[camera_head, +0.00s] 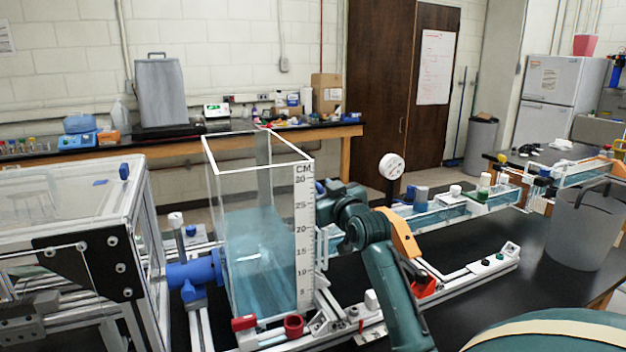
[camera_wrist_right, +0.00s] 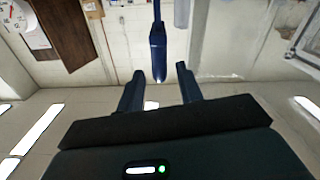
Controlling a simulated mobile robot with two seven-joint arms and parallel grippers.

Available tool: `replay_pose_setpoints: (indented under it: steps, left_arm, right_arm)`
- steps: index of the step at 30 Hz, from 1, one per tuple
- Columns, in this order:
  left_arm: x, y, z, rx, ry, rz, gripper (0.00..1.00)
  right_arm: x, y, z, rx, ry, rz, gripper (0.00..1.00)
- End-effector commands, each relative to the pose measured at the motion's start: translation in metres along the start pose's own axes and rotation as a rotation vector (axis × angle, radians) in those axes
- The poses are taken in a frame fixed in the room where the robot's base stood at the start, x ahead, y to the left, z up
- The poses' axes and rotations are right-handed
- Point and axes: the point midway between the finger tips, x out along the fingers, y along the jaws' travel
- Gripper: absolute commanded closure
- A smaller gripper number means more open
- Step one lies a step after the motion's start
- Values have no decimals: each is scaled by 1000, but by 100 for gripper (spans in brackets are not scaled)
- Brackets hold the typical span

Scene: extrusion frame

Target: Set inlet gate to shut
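My right gripper (camera_head: 323,188) is beside the upper right edge of the clear water tank (camera_head: 262,265), partly seen through it or hidden by my arm. In the right wrist view my gripper (camera_wrist_right: 159,70) is open. Its two dark fingers stand apart, with a slim dark-blue handle (camera_wrist_right: 157,48) between and beyond their tips, not gripped. I cannot tell for sure whether this handle belongs to the inlet gate; I cannot make it out in the head view. A blue valve-like fitting (camera_head: 192,272) joins the tank's left side. My left gripper is not in view.
A white round gauge (camera_head: 392,166) stands right of my forearm, above the clear channel (camera_head: 430,212). A framed clear box (camera_head: 70,230) is at the left. A grey bucket (camera_head: 585,230) stands at the right. The black bench top (camera_head: 475,300) has free room in front of the rail.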

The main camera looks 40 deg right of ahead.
Motion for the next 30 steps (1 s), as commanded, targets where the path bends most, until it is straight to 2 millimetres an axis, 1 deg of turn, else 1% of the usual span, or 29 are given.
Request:
replay_pose_setpoints:
  steps: [1,3,6,9,14,21,23,30]
  left_arm:
    - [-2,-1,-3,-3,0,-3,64]
    - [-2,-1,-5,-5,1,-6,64]
    - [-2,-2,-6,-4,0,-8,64]
    - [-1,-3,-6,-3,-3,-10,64]
    - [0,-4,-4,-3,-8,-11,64]
    - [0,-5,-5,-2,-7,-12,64]
    - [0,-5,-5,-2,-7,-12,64]
    - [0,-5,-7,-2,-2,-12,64]
  right_arm:
    - [10,1,-2,3,0,1,64]
    - [21,1,-2,1,0,0,64]
    - [34,1,-2,1,1,1,64]
    - [43,0,-1,0,0,1,64]
    - [49,0,0,-1,0,1,64]
    - [50,0,0,-1,0,1,64]
    - [50,0,0,-1,0,1,67]
    - [50,0,0,-1,0,1,87]
